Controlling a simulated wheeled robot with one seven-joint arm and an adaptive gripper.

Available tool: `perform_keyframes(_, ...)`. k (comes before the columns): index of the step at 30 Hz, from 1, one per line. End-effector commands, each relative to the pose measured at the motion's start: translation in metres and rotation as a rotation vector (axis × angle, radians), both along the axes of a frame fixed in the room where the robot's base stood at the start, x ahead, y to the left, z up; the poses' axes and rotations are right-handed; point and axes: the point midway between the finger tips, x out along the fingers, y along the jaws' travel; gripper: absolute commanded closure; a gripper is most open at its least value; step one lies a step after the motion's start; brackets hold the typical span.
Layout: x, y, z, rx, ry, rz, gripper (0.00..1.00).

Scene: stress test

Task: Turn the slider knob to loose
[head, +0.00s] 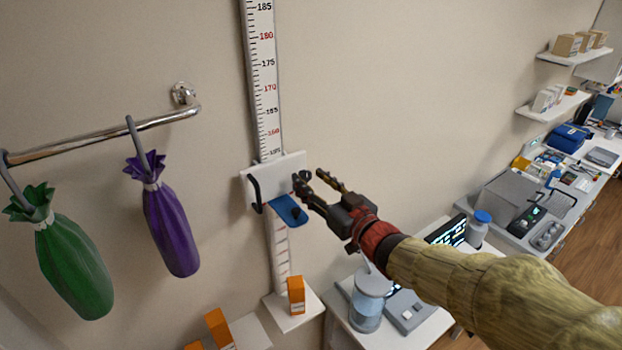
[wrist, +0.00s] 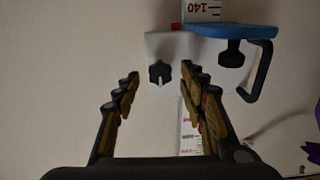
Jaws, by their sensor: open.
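The slider is a white plate (head: 262,180) on a wall-mounted height scale (head: 265,80). In the wrist view, a dark lobed knob (wrist: 159,73) with a pale pointer mark sits on the white plate (wrist: 168,45). The pointer mark faces down in that picture. My gripper (head: 312,178) is at the plate's right side, its fingers apart. In the wrist view my gripper (wrist: 160,82) has one finger on each side of the knob, with gaps visible. I cannot tell the knob's depth between the fingertips. Any label by the knob is unreadable.
A blue headpiece (head: 288,210) and a black handle (head: 255,194) project from the slider. A metal rail (head: 100,141) at left carries green (head: 73,262) and purple (head: 170,230) bags. Orange boxes (head: 296,294) and a clear jar (head: 369,300) stand below.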

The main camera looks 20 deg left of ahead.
Motion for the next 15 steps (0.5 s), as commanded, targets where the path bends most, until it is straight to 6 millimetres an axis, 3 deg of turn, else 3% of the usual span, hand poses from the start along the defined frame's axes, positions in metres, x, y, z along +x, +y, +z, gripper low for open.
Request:
perform_keyframes(11, 0.0048, 0.0061, -0.0003, -0.001, 0.000, 0.000, 0.58)
perform_keyframes(15, 0.0048, 0.0059, -0.0002, -0.001, 0.000, 0.000, 0.65)
